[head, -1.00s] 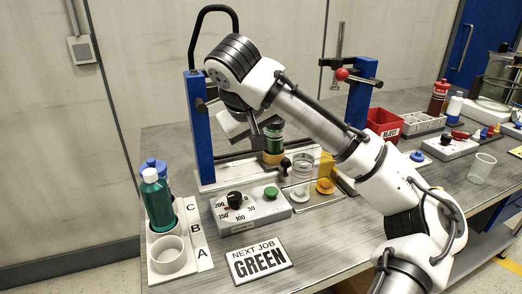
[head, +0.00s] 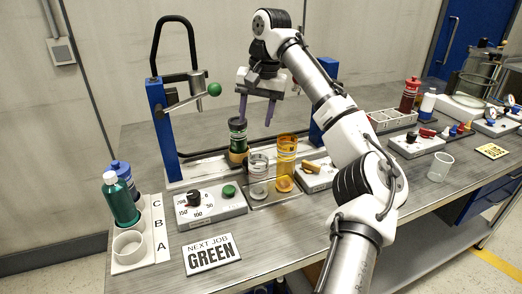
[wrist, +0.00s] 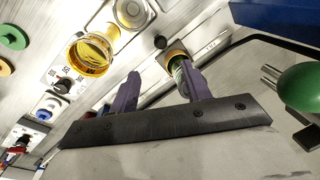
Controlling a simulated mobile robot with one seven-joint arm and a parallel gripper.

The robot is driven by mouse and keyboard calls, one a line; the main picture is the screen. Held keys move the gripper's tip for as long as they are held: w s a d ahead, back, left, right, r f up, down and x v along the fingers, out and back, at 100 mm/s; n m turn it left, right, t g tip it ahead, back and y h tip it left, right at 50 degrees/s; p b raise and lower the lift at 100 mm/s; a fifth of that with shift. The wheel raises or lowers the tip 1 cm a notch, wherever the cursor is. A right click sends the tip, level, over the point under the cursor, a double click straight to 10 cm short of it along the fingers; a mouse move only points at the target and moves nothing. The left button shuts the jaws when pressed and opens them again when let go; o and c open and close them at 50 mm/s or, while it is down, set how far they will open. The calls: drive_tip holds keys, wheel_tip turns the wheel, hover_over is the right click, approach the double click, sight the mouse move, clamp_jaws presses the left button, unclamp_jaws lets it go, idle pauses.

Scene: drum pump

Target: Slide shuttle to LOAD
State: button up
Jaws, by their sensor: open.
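A dark green jar (head: 238,135) with a pale label stands upright in a tan holder (head: 238,158), apparently the shuttle, on the rail between blue posts. In the wrist view the jar (wrist: 178,70) shows partly behind a finger. My gripper (head: 256,112) is open and empty, its purple fingers pointing down, just right of the jar in the head view. In the wrist view the gripper (wrist: 160,76) has its fingers spread. Contact with the jar or holder cannot be told. The LOAD marking is not readable.
A lever with a green ball (head: 214,89) sticks out from the left blue post (head: 162,130), close to my gripper. A dial box (head: 205,205) is at front left.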

approach(242, 157)
drive_tip(key=s+f, duration=0.1)
drive_tip(key=f, duration=0.1)
drive_tip(key=s+f, duration=0.1)
drive_tip(key=f, duration=0.1)
drive_tip(key=s+f, duration=0.1)
drive_tip(key=f, duration=0.1)
drive_tip(key=shift+s+d+f+b, duration=0.1)
drive_tip(key=shift+s+f+b, duration=0.15)
drive_tip(key=shift+f+b, duration=0.1)
drive_tip(key=shift+r, duration=0.1)
clamp_jaws()
